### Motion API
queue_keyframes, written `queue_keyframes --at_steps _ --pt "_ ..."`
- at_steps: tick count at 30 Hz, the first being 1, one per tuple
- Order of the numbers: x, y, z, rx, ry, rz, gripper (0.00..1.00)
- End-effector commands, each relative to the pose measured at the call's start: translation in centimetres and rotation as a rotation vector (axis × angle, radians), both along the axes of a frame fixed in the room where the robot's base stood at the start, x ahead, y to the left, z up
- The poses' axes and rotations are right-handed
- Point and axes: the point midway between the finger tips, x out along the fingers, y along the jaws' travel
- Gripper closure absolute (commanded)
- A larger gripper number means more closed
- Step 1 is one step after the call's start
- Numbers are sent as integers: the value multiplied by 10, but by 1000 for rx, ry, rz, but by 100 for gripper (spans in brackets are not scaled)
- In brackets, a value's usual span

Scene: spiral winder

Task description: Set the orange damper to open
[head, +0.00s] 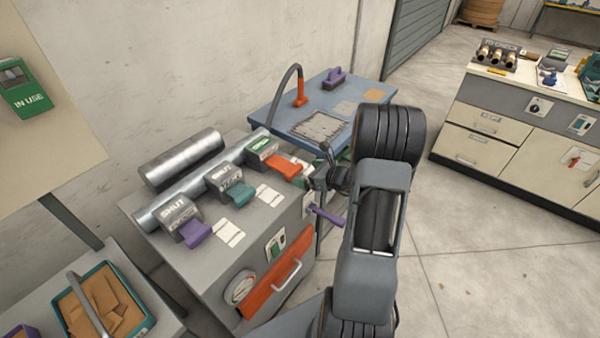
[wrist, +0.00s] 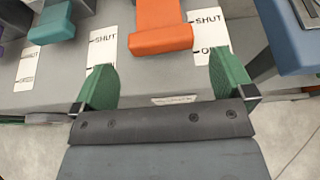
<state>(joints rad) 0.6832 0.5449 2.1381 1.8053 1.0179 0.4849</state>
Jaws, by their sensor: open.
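The orange damper lever (head: 284,167) is the rightmost of three on the grey cabinet top. It also shows in the wrist view (wrist: 160,30), top centre, its end block level with the lower mark of the scale card (wrist: 207,35) beside it. That card reads SHUT above and a partly hidden word starting with O below. The damper's indicator box (head: 261,150) shows a green sign, too small to read surely. My gripper (wrist: 162,60) is open and empty, its green fingers either side of the lever's end and just short of it, not touching it.
A teal lever (head: 240,193) and a purple lever (head: 196,233) stand to the left, the purple one's box reading SHUT. Metal pipes (head: 183,160) run behind. A blue table (head: 330,85) with a hose stands beyond the cabinet.

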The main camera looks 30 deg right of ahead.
Motion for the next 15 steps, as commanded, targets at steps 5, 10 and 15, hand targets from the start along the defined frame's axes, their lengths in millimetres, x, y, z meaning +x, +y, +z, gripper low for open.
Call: queue_keyframes --at_steps 5,10,15 --pt "-32 -15 15 -2 -1 -5 0" --pt "-54 -25 24 -1 0 -3 0" --pt "-67 -31 30 -2 2 -2 0"
